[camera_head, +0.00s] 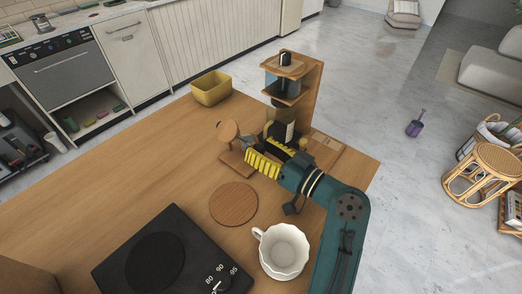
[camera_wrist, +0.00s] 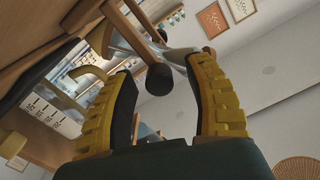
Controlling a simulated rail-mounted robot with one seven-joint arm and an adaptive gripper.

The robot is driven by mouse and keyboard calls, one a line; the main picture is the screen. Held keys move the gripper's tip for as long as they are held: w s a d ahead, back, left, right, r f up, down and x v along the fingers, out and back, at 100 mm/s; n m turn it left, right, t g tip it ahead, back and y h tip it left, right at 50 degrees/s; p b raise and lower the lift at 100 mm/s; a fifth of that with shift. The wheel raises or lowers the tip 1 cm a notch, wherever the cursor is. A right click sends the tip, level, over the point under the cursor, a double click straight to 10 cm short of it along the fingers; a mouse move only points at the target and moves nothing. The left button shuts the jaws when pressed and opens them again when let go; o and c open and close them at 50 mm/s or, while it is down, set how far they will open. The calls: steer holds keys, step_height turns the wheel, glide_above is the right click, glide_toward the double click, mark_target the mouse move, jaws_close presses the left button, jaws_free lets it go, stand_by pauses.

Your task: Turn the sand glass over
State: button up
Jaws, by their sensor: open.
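My gripper (camera_head: 264,148) is open low over the wooden table, its yellow fingers set apart. In the wrist view, my open gripper (camera_wrist: 160,70) has clear glass (camera_wrist: 180,56), a wooden bar and a dark cylinder (camera_wrist: 159,80) showing between or beyond its fingertips. I cannot tell whether any of these touches a finger. No sand glass shows clearly as a whole. A round wooden piece (camera_head: 228,130) above a small wooden base (camera_head: 236,164) stands just left of my gripper in the head view and may be part of it. My fingers and arm hide part of this area.
A wooden stand with glass (camera_head: 312,90) rises behind my gripper. A yellow bin (camera_head: 211,88) is at the table's back edge. A round wooden coaster (camera_head: 233,204), a white cup (camera_head: 283,252) and a black scale (camera_head: 158,262) lie nearer. The table's left side is clear.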

steer(key=shift+c, duration=0.5)
jaws_close()
steer(key=shift+r+m+p, duration=0.15)
steer(key=shift+m+p, duration=0.15)
steer(key=shift+p, duration=0.05)
steer(key=m+p, duration=0.3)
steer(key=shift+d+r, duration=0.1)
steer(key=shift+r, duration=0.05)
steer(key=shift+m+p, duration=1.6)
steer(key=shift+m, duration=0.2)
steer(key=shift+f, duration=0.25)
steer(key=shift+o, duration=0.5)
jaws_free()
